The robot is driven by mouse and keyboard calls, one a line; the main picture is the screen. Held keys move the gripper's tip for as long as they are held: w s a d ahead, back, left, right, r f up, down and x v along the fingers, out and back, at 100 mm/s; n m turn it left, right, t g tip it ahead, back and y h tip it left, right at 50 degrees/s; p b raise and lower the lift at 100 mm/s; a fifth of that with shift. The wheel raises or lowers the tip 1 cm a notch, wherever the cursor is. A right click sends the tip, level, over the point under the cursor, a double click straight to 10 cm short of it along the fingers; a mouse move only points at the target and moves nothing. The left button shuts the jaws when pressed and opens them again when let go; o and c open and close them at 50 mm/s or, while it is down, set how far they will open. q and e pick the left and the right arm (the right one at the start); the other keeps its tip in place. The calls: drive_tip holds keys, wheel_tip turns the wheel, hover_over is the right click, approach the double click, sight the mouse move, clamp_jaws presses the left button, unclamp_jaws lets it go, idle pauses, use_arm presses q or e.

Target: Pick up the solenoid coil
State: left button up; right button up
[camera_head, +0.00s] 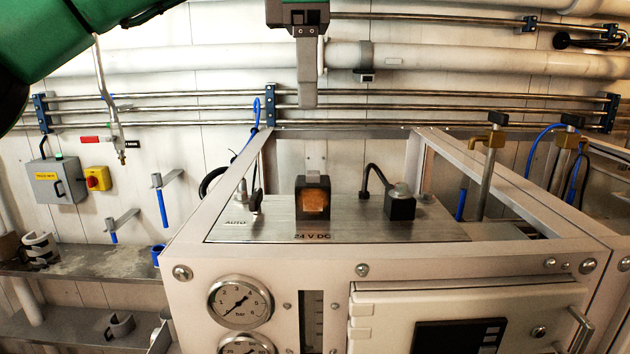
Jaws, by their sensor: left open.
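A black block with a copper-orange face (313,197), which looks like the solenoid coil, stands upright on the metal panel (265,222) behind the "24 V DC" label. A second black block (400,204) with a silver nut on top and a black cable stands to its right. My left gripper (309,102) hangs from the top of the head view, fingers pointing down, above the copper-faced block and apart from it. It is open and nothing shows in it; its fingers overlap in this view. My right gripper is not in view.
The panel sits inside a pale frame with raised rails (213,203) on both sides. A small lever (255,200) stands at the panel's left by "AUTO". A brass-topped post (488,165) rises at right. Pipes (440,97) run along the back wall. Pressure gauges (240,302) face front.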

sight(313, 172)
use_arm(q)
drive_tip(key=f, duration=0.2)
drive_tip(key=s+f+b, duration=0.1)
drive_tip(key=shift+s+d+f, duration=0.2)
drive_tip(key=shift+f, duration=0.15)
drive_tip(key=f, duration=0.3)
drive_tip(key=shift+w, duration=0.25)
wheel_tip(313, 172, down, 2)
drive_tip(key=shift+d+f+p, duration=0.1)
drive_tip(key=shift+f+p, duration=0.1)
drive_tip(key=shift+p, duration=0.3)
wheel_tip(313, 172, down, 4)
drive_tip(key=shift+w+r+p, duration=0.15)
drive_tip(key=shift+r+p, duration=0.1)
drive_tip(key=shift+p, duration=0.45)
drive_tip(key=shift+f, duration=0.55)
drive_tip(key=c, duration=1.3)
drive_tip(key=shift+r, duration=0.1)
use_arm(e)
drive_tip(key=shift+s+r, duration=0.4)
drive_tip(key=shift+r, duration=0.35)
